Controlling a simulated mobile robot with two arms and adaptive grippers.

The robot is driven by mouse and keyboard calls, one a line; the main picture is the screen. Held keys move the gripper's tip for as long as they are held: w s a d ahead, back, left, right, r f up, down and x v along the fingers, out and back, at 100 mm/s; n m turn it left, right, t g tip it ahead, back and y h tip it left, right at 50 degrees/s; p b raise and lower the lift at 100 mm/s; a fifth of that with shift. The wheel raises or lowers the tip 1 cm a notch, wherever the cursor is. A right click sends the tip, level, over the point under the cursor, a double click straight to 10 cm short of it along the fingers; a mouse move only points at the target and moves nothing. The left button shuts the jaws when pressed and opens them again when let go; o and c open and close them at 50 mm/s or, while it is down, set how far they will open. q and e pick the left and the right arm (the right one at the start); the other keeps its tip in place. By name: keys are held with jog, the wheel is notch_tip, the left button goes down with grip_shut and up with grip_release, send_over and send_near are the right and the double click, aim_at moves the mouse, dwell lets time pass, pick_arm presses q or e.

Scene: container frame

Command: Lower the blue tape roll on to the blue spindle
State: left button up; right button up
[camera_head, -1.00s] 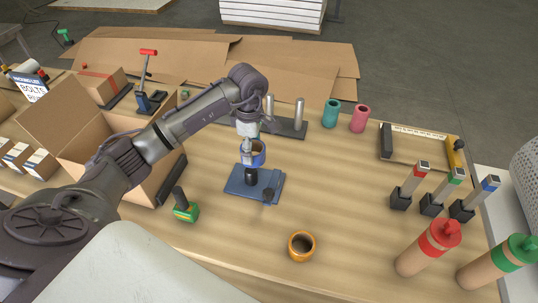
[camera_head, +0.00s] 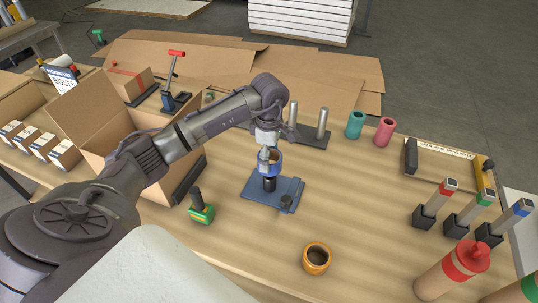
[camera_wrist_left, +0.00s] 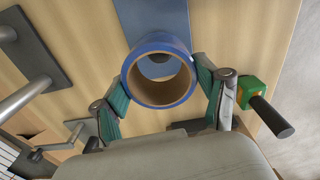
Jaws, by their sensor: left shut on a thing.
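The blue tape roll (camera_head: 275,166) is held by my left gripper (camera_head: 268,153), whose fingers are shut on it. In the left wrist view the roll (camera_wrist_left: 137,86) sits between the two green-padded fingers (camera_wrist_left: 165,92), with its brown core open toward the camera. The spindle is a dark post (camera_head: 269,184) on a blue base plate (camera_head: 258,199). The roll appears just above the post in the head view; whether they touch I cannot tell. Part of the blue plate (camera_wrist_left: 150,14) shows beyond the roll and through its hole. My right gripper is out of view.
A green-and-yellow block with a black handle (camera_head: 201,213) is left of the plate. An orange ring-shaped piece (camera_head: 316,262) stands in front. Two metal posts (camera_head: 322,123) stand behind. An open cardboard box (camera_head: 97,125) is at left.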

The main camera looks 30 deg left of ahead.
pick_arm(q)
jog(key=shift+f+b, duration=1.2)
jog(key=shift+f, duration=0.5)
jog(key=shift+f+b, duration=2.15)
jog(key=shift+f, duration=0.4)
jog(key=o, duration=1.2)
